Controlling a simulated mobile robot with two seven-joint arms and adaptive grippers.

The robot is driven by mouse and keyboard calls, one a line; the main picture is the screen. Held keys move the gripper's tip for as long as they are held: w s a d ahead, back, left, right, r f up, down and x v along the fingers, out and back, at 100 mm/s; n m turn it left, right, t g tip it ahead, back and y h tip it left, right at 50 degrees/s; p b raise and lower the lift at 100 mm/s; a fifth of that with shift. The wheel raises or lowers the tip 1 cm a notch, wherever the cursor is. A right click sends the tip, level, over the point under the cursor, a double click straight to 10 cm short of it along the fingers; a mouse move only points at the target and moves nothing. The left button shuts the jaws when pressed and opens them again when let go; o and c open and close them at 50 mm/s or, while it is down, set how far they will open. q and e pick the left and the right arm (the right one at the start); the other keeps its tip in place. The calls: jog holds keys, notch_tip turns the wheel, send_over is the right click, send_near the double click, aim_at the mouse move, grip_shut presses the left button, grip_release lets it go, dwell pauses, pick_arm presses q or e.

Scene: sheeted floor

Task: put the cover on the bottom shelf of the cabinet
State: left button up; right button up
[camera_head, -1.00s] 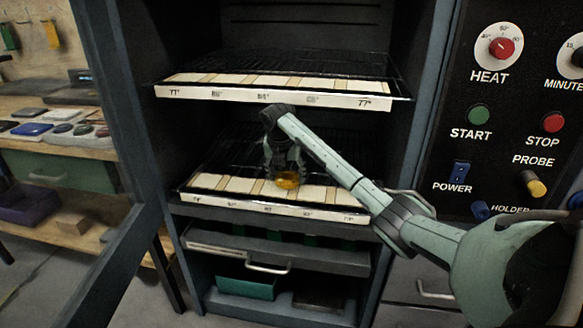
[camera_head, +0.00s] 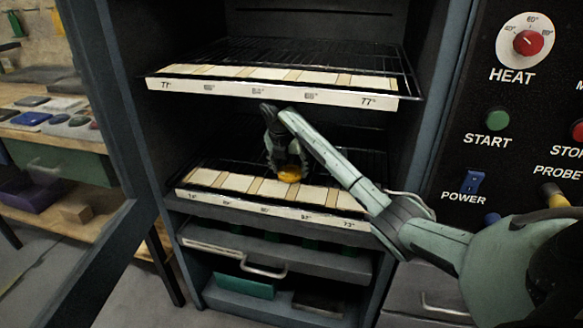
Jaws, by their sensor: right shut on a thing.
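The cover (camera_head: 290,174) is a small amber-orange piece in the jaws of my right gripper (camera_head: 286,162). My right arm reaches in from the right, and the gripper points down just over the labelled front strip of the cabinet's lower wire shelf (camera_head: 249,186). The gripper is shut on the cover and hides part of it. I cannot tell whether the cover touches the shelf. The upper wire shelf (camera_head: 270,82) is above the gripper. My left gripper is not in view.
The open cabinet door (camera_head: 105,130) stands at the left. A drawer with a handle (camera_head: 238,262) and a compartment with a green box (camera_head: 243,286) are below the shelf. A control panel (camera_head: 505,110) is at the right. A cluttered workbench (camera_head: 55,150) is at far left.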

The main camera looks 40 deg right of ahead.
jog(key=o, duration=1)
jog(key=shift+f, duration=0.1)
jog(key=shift+c, duration=0.2)
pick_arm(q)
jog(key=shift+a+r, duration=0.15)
pick_arm(e)
jog(key=o, duration=0.4)
jog(key=shift+r, duration=0.2)
jog(key=shift+s+r, duration=0.1)
jog(key=shift+r, duration=0.25)
jog(key=s+a, duration=0.2)
jog(key=a, duration=0.1)
jog(key=s+a+b, duration=0.1)
jog(key=s+a, duration=0.1)
jog(key=s, duration=0.1)
jog(key=s+a, duration=0.2)
jog(key=a, duration=0.1)
jog(key=shift+s+a+r, duration=0.1)
jog(key=shift+s+a, duration=0.05)
jog(key=shift+a, duration=0.2)
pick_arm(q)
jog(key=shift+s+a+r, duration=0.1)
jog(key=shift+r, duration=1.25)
pick_arm(e)
jog(key=shift+s+a, duration=0.35)
